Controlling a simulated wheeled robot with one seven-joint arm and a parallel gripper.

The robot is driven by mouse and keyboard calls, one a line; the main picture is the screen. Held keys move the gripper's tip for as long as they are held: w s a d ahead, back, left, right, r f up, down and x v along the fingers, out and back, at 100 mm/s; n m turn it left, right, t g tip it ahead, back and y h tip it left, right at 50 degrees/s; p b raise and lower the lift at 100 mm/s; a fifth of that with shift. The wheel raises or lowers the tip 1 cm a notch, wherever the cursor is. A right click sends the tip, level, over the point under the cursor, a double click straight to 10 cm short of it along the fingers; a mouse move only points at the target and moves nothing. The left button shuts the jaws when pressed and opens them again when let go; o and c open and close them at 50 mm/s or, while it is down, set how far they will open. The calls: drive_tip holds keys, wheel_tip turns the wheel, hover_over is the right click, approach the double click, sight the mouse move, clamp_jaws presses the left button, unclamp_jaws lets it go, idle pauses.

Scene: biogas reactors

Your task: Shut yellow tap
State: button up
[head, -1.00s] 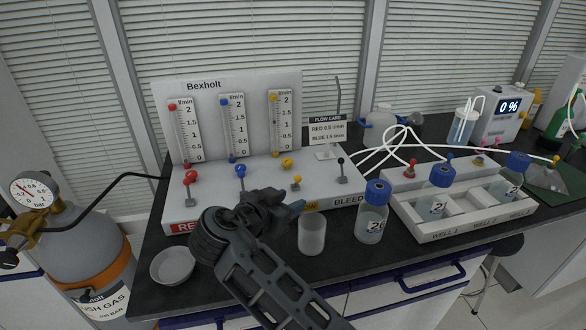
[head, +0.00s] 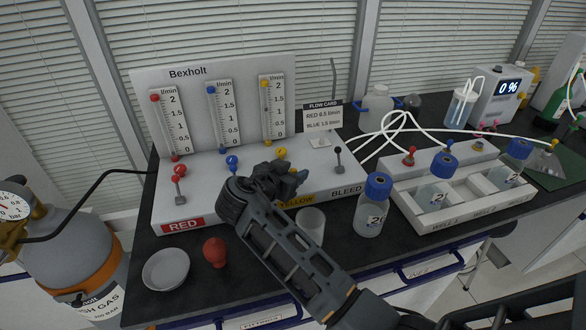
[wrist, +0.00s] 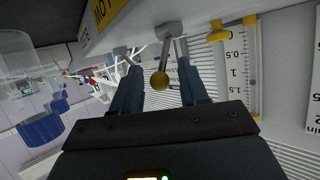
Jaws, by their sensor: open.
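The yellow tap shows in the wrist view as a lever with a yellow ball end (wrist: 160,81), hanging from a grey mount. My gripper (wrist: 158,70) is open, with one dark finger on each side of the lever; I cannot tell whether either touches it. A yellow knob (head: 281,153) shows behind my gripper, below the yellow flow tube (head: 266,108).
The red lever (head: 179,171) and blue lever (head: 232,161) stand left of my gripper, the black bleed lever (head: 338,151) right. A clear beaker (head: 311,225) and blue-capped bottle (head: 373,209) stand close in front. A red bulb (head: 214,252) and white dish (head: 166,268) sit at left.

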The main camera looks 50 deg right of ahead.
drive_tip(key=shift+d+f, duration=0.1)
drive_tip(key=shift+d, duration=0.15)
clamp_jaws()
